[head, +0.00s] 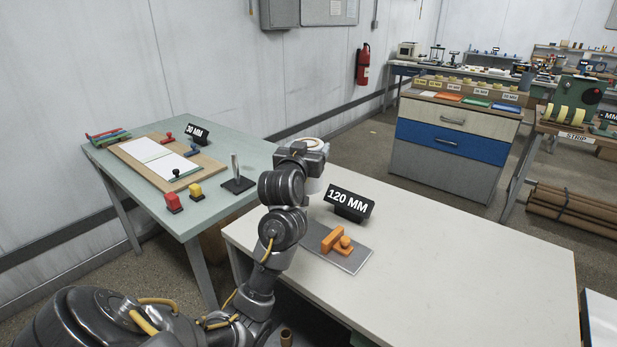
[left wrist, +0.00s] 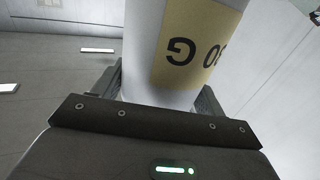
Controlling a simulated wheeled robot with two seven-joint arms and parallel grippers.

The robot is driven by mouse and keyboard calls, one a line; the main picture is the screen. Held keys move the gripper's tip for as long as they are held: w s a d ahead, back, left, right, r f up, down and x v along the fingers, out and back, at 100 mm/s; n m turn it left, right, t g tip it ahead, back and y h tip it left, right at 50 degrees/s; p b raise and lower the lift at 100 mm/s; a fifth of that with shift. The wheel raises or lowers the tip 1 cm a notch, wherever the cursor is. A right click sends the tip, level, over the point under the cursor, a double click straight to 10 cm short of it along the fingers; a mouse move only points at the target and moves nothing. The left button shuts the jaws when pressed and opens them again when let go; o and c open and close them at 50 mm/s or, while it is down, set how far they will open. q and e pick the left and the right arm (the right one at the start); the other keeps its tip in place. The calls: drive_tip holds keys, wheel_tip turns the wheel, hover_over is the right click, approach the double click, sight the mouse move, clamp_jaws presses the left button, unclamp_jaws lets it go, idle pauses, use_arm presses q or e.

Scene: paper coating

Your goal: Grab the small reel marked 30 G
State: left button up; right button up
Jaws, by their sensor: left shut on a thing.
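My left gripper (head: 308,160) hangs at the far left corner of the pale table in the head view, with my wrist hiding most of its fingers. In the left wrist view its fingers (left wrist: 158,95) are shut on a small white reel (left wrist: 150,45), one on each side. The reel's pale round end (head: 299,144) shows past my wrist in the head view. My right gripper is not in view.
The pale table (head: 450,260) holds a "120 MM" sign (head: 349,202) and an orange block (head: 341,242) on a grey plate; its right part is clear. A green table (head: 120,180) at left holds a white-sheeted board (head: 190,180). A drawer cabinet (head: 450,140) stands behind.

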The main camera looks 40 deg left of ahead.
use_arm(q)
wheel_tip(320, 180, up, 11)
drive_tip(key=p, duration=0.4)
drive_tip(key=shift+f+p, duration=0.1)
drive_tip(key=shift+p, duration=0.25)
drive_tip(key=shift+d+r+p, duration=0.1)
drive_tip(key=shift+r+p, duration=0.25)
drive_tip(key=shift+r, duration=0.15)
